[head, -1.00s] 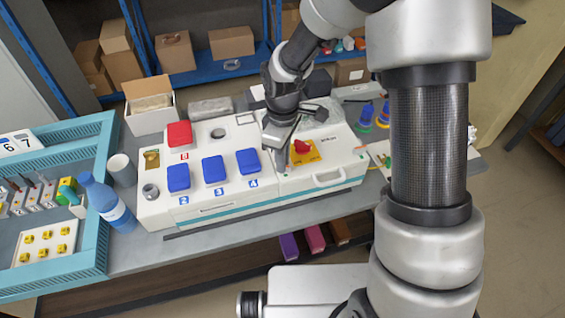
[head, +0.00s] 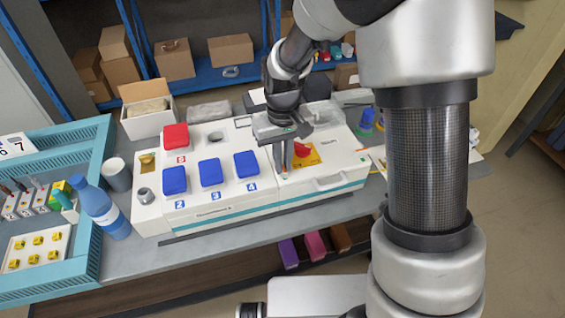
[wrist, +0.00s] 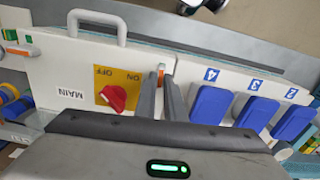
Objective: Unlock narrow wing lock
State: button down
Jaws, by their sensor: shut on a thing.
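My gripper (wrist: 163,78) points down at the white socket box (wrist: 230,65). Its two grey fingers are close together on a small orange-and-white piece (wrist: 161,68), which looks like the narrow wing lock. The fingers hide most of it, so I cannot tell which way its wing is turned. In the head view my gripper (head: 284,172) is between the blue cover marked 4 (head: 246,164) and the yellow ON/OFF plate (head: 304,156). The red main knob (wrist: 114,97) is on that plate, beside the fingers.
Blue covers 2 (head: 174,181) and 3 (head: 210,172) and a red cover (head: 175,136) are on the box. A white handle (wrist: 97,22) stands at its front edge. A blue bottle (head: 101,208) and a teal tray (head: 88,250) are at the left.

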jog(key=shift+m, duration=0.5)
jog(key=c, duration=1.8)
grip_release()
jog(key=shift+c, duration=0.2)
jog(key=shift+r, duration=0.1)
notch_tip(320, 180, up, 17)
jog(key=shift+r+p, duration=0.15)
jog(key=shift+p, duration=0.3)
